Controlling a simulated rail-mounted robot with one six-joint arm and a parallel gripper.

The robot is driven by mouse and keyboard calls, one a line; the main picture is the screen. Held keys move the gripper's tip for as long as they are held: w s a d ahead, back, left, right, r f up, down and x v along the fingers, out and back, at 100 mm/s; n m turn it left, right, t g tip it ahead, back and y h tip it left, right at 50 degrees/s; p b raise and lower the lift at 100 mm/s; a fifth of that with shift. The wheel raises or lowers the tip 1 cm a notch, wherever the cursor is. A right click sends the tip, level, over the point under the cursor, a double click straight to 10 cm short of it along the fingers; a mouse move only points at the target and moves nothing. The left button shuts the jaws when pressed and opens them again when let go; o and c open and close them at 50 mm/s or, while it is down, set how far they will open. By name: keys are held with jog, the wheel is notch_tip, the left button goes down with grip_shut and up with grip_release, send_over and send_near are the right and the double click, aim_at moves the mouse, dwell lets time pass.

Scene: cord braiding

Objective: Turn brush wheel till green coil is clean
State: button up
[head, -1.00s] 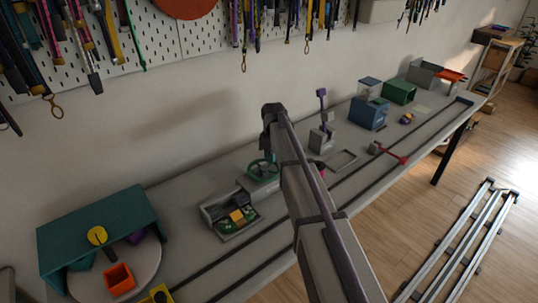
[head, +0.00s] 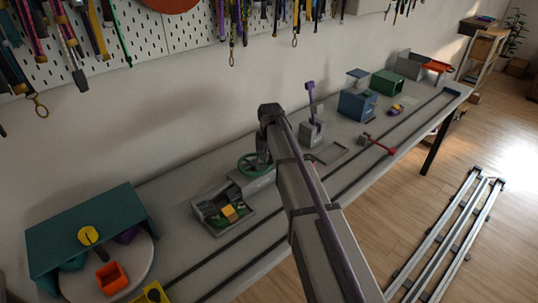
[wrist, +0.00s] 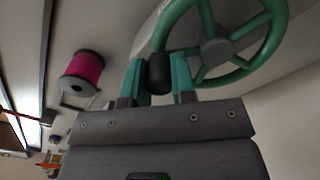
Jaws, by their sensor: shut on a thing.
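A green spoked wheel (head: 252,163) stands at the back of a grey box (head: 230,228) on the bench in the head view. It fills the upper right of the wrist view (wrist: 257,48). My gripper (wrist: 159,78) has its teal fingers closed around the wheel's dark knob (wrist: 159,66) at the rim. In the head view my arm hides the fingers. A green coil (head: 217,220) lies in the open box with a yellow-orange block (head: 229,211) on or beside it. I cannot tell how clean the coil is.
A pink spool (wrist: 87,68) stands near my gripper. A purple-levered grey stand (head: 311,128), a blue box (head: 357,106) and a red-handled piece (head: 379,144) are further right. A teal shelter (head: 85,228) over a round plate is at left. Rails run along the bench front.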

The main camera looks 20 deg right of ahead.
aim_at(267, 169)
jog(key=s+m, duration=0.1)
jog(key=m, duration=0.1)
jog(key=s+a+m, duration=0.1)
jog(key=m, duration=0.1)
jog(key=shift+s+a+m, duration=0.25)
jog(key=shift+s+m, duration=0.05)
jog(key=shift+m, duration=0.65)
jog(key=shift+s+a+m, duration=0.25)
jog(key=shift+m, duration=0.7)
jog(key=o, duration=0.9)
jog(key=shift+r, duration=0.15)
notch_tip(267, 169, up, 10)
jog(key=p, duration=1)
jog(key=shift+r+p, duration=0.25)
jog(key=shift+p, duration=0.15)
